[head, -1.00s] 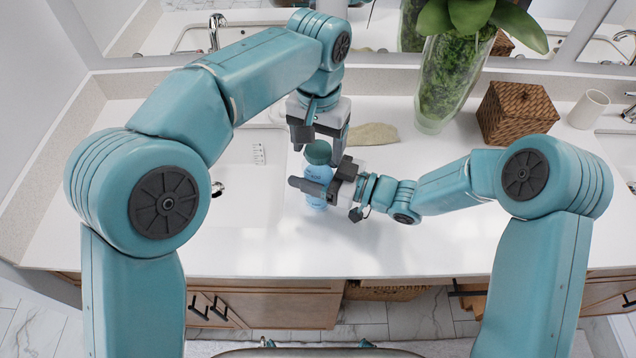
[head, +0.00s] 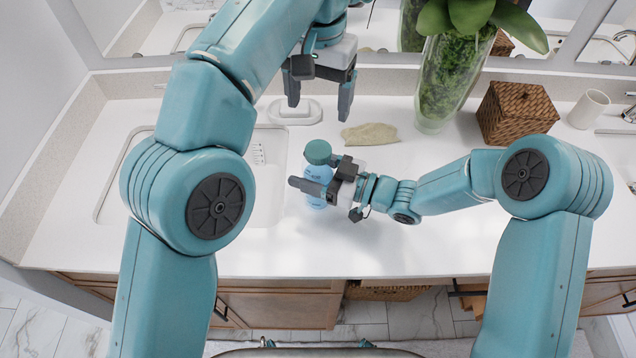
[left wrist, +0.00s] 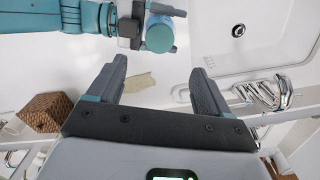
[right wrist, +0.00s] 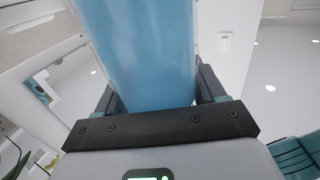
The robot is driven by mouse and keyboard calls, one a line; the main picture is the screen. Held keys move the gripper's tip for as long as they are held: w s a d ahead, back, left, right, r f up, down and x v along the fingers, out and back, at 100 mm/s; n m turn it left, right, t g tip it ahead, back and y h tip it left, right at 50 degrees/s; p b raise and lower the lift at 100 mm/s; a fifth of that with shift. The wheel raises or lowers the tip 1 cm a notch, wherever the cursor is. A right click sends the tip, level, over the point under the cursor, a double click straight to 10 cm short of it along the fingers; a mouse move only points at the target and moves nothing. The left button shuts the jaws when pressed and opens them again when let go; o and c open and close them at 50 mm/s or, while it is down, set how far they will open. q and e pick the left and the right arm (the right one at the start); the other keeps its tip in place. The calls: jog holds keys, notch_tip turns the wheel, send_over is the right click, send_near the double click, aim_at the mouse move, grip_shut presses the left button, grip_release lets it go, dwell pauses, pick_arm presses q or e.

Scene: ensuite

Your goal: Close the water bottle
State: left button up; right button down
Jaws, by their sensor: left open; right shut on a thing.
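The water bottle (head: 319,173) is light blue with a green cap (head: 318,152) on top, and stands upright on the white counter. In the left wrist view the cap (left wrist: 160,36) shows from above on the bottle. I cannot tell whether the cap is tight. My right gripper (head: 318,190) is shut around the bottle's body. The blue bottle (right wrist: 140,50) fills the space between its fingers in the right wrist view. My left gripper (head: 318,100) is open and empty, above and behind the bottle. Its spread fingers (left wrist: 158,82) show nothing between them in the left wrist view.
A sink (head: 265,185) lies left of the bottle. A beige cloth (head: 369,134) lies behind it. A glass vase with a plant (head: 450,85), a woven box (head: 517,112) and a white cup (head: 588,109) stand to the right. The counter's front right is clear.

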pick_arm(q)
jog(key=shift+s+r, duration=0.1)
jog(key=shift+r, duration=0.6)
pick_arm(e)
grip_release()
jog(key=shift+d, duration=0.1)
jog(key=shift+s+d, duration=0.1)
jog(key=shift+d, duration=0.1)
pick_arm(q)
notch_tip(320, 180, down, 3)
jog(key=b, duration=0.3)
pick_arm(e)
jog(key=v, duration=1.5)
jog(key=shift+s+d, duration=0.15)
jog(key=shift+d, duration=0.2)
pick_arm(q)
jog(key=shift+s+f, duration=0.1)
pick_arm(e)
jog(key=shift+s, duration=0.15)
